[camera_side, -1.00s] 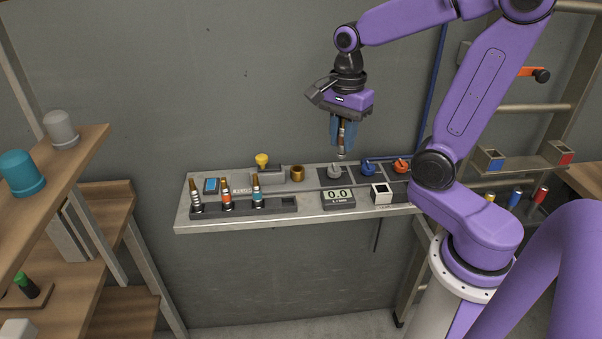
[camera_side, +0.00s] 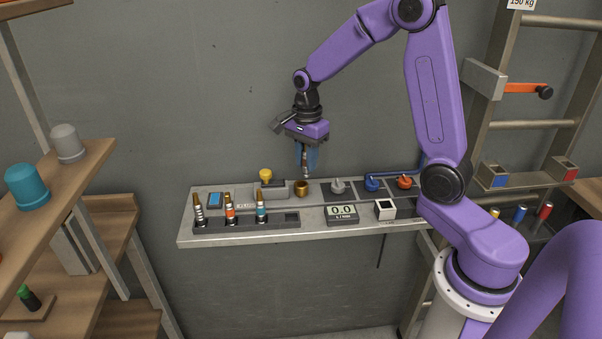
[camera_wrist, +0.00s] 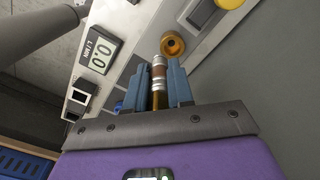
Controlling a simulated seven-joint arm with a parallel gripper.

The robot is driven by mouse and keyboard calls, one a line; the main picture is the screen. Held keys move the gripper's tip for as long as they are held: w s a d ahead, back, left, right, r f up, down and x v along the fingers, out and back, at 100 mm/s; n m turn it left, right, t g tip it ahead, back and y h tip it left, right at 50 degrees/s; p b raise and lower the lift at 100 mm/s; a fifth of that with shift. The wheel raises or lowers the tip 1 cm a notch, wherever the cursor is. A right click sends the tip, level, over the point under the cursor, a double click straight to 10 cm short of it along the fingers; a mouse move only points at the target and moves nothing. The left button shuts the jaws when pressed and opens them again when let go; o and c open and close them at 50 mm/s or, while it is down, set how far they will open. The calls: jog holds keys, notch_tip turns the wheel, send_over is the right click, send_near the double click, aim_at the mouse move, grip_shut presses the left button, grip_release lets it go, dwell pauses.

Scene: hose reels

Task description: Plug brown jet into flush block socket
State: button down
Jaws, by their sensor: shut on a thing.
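My gripper (camera_side: 306,160) is shut on the brown jet (camera_wrist: 158,72), a slim piece with brown and pale bands. In the side view the jet points down, its tip just above the brass-coloured round socket (camera_side: 301,189). In the wrist view the jet's far end is close to the socket (camera_wrist: 173,44); I cannot tell whether they touch. The socket stands beside a grey block (camera_side: 272,192) with a yellow knob (camera_side: 265,174), near a label that seems to read FLUSH. The blue fingers hide part of the jet.
A dark rack (camera_side: 245,223) in front holds three banded jets and has an empty slot (camera_side: 291,217) at its right end. A flow display (camera_side: 342,213), a white-topped cube (camera_side: 385,209) and grey, blue and red knobs stand to the right.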

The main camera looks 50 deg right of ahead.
jog(key=shift+w+d+f, duration=0.1)
jog(key=shift+w+f, duration=0.75)
jog(key=shift+f, duration=0.2)
jog(key=shift+w+f, duration=0.1)
jog(key=shift+f, duration=1.5)
jog(key=shift+f, duration=0.15)
jog(key=c, duration=1)
grip_release()
